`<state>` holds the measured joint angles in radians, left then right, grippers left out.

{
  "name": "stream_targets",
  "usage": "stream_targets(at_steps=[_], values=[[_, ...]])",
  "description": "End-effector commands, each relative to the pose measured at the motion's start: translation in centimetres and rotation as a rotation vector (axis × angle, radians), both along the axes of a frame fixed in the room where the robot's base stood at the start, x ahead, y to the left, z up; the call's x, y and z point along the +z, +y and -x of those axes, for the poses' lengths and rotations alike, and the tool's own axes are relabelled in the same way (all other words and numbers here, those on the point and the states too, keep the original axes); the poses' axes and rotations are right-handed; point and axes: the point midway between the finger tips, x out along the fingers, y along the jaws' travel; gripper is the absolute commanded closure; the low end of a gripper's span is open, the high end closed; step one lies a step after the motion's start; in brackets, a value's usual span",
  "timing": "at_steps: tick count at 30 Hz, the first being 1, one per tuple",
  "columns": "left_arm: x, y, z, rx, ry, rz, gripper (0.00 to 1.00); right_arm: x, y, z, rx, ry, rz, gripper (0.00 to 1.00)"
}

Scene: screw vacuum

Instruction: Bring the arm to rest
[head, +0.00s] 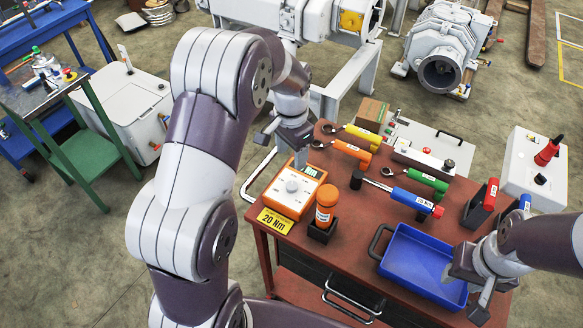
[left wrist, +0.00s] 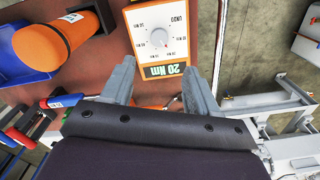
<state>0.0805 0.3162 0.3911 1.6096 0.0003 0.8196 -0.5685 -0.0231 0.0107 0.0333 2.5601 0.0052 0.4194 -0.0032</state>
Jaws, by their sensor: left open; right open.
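My left arm rises large through the left-middle of the head view. Its gripper (head: 285,135) hangs over the table's left rear edge, behind the orange dial box (head: 292,188). In the left wrist view my left gripper (left wrist: 160,85) has its two fingers well apart, with nothing between them. The dial box (left wrist: 157,38), marked 20 Nm, shows beyond the fingertips; whether they touch it I cannot tell. My right gripper (head: 468,285) is open at the front right, over the right side of the blue tray (head: 415,262), and partly covers it. I see nothing held there.
A white box with a red knob (head: 528,170) stands at right. A green-framed stand (head: 85,150) is at left.

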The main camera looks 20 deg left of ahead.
Motion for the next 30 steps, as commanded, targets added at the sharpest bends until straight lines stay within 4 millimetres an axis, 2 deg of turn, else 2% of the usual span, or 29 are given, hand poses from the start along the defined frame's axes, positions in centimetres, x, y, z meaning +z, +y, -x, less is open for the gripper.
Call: stream_targets(at_steps=[5, 17, 20, 21, 23, 27, 30], values=[[1.0, 0.0, 0.0, 0.0, 0.0, 0.0, 0.41, -0.1, 0.0, 0.0, 0.0, 0.0, 0.0, 0.57], [0.9, 0.0, 0.0, 0.002, 0.001, 0.0, 0.41, -0.1, 0.0, 0.0, 0.0, 0.0, 0.0, 0.57], [0.7, 0.0, -0.3, 0.083, -0.024, 0.0, 0.41, -0.1, 0.0, 0.0, 0.0, 0.0, 0.0, 0.57], [-0.3, -0.1, 0.8, 0.155, -0.02, 0.001, 0.41, -0.1, 0.0, 0.0, 0.0, 0.0, 0.0, 0.57], [-0.8, -0.4, 2.9, 0.254, -0.025, 0.003, 0.41, -0.1, 0.0, 0.0, 0.0, 0.0, 0.0, 0.57], [-0.6, -1.9, 9.2, 0.435, -0.057, 0.015, 0.41, -0.1, 0.0, 0.0, 0.0, 0.0, 0.0, 0.57], [-0.2, -2.8, 13.4, 0.497, -0.078, 0.023, 0.41, -0.1, 0.0, 0.0, 0.0, 0.0, 0.0, 0.57]])
